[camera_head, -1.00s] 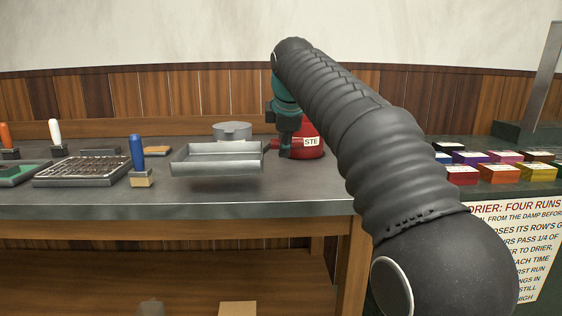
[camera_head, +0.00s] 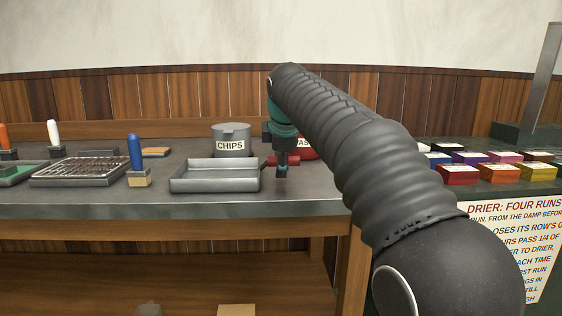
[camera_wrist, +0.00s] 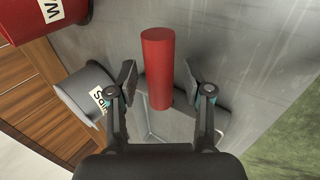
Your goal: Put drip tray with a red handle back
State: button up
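The drip tray (camera_head: 215,187) is a shallow grey metal tray. It rests level on the bench top in the head view, near the front edge. Its red handle (camera_head: 271,161) sticks out to the right, partly behind my gripper (camera_head: 282,171). In the wrist view the red handle (camera_wrist: 158,68) lies between the two fingers of my gripper (camera_wrist: 160,85). The fingers are spread, with a gap on each side of the handle. Part of the tray (camera_wrist: 150,125) shows below it, mostly hidden by my gripper.
A grey CHIPS can (camera_head: 232,141) stands behind the tray, and a red bin (camera_head: 305,147) behind my gripper. A blue-handled tool (camera_head: 136,152) and a type-filled tray (camera_head: 80,171) are at left. Coloured boxes (camera_head: 461,174) stand at right.

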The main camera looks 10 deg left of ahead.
jog(key=shift+r, duration=0.1)
jog(key=p+v, duration=0.2)
jog(key=v, duration=1)
jog(key=s+d+f+m+h, duration=0.1)
jog(key=s+d+f+m, duration=0.45)
jog(key=d, duration=0.35)
jog(key=s+d+f+m, duration=0.5)
jog(key=s+d, duration=0.2)
jog(key=d, duration=0.2)
jog(key=s+d+f+m, duration=0.4)
jog(key=s+f+m, duration=0.1)
jog(key=s+f, duration=0.3)
jog(key=s+d+f+m+g+h, duration=0.1)
jog(key=s+d+f+m, duration=0.3)
jog(key=s+f, duration=0.5)
notch_tip(320, 180, down, 3)
jog(key=shift+r+m, duration=0.15)
jog(key=shift+m, duration=0.5)
